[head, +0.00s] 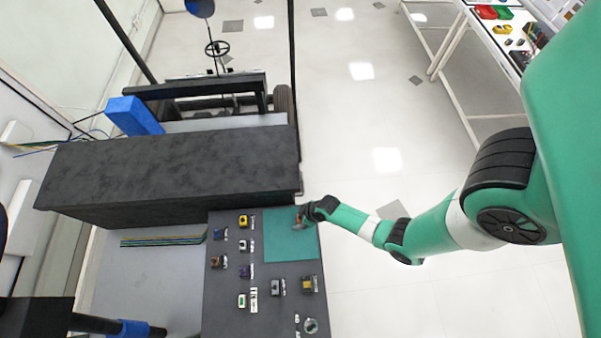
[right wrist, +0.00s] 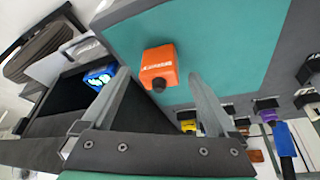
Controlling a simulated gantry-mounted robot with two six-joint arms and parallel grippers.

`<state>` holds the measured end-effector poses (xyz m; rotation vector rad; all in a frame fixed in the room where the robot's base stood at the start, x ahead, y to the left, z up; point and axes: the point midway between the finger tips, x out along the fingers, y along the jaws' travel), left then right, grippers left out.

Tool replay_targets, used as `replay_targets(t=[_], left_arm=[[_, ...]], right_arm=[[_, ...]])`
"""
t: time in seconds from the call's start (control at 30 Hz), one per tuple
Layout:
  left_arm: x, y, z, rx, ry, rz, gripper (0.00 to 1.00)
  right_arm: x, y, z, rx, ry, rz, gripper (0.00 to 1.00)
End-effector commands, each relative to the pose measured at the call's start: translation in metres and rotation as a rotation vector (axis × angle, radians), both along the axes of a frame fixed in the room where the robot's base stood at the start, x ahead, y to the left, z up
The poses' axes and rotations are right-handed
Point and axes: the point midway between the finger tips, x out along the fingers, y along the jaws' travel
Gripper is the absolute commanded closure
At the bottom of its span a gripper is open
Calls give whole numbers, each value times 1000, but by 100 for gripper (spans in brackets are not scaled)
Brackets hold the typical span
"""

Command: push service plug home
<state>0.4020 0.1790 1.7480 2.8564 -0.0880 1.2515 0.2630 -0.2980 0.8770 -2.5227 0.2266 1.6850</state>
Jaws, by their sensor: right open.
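An orange block with pale lettering and a dark round knob, which looks like the service plug (right wrist: 158,62), lies on the teal mat (right wrist: 225,45) in the right wrist view. My right gripper (right wrist: 159,77) is open, with one finger on each side of the block. I cannot tell whether the fingers touch it. In the head view my right gripper (head: 303,214) is at the right edge of the teal mat (head: 285,245), with a small orange patch of the block (head: 297,220) beside it. No socket for the plug can be made out. My left gripper is not seen.
Several small connectors, one of them a yellow part (head: 243,221), stand on the dark table (head: 228,290) left of and below the mat. A long black box (head: 170,170) lies behind the table. A blue block (head: 133,116) stands behind it.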

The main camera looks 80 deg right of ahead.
Motion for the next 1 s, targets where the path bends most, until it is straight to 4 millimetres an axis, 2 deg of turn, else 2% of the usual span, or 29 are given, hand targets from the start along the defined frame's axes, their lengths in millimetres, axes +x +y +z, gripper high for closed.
replay_targets(t=[0.17, 0.67, 1.0], left_arm=[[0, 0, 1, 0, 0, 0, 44], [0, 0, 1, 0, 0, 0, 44], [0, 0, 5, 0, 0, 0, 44]], right_arm=[[0, 0, 0, 0, 0, 0, 7], [0, 0, 0, 0, 0, 0, 95], [0, 0, 5, 0, 0, 1, 97]])
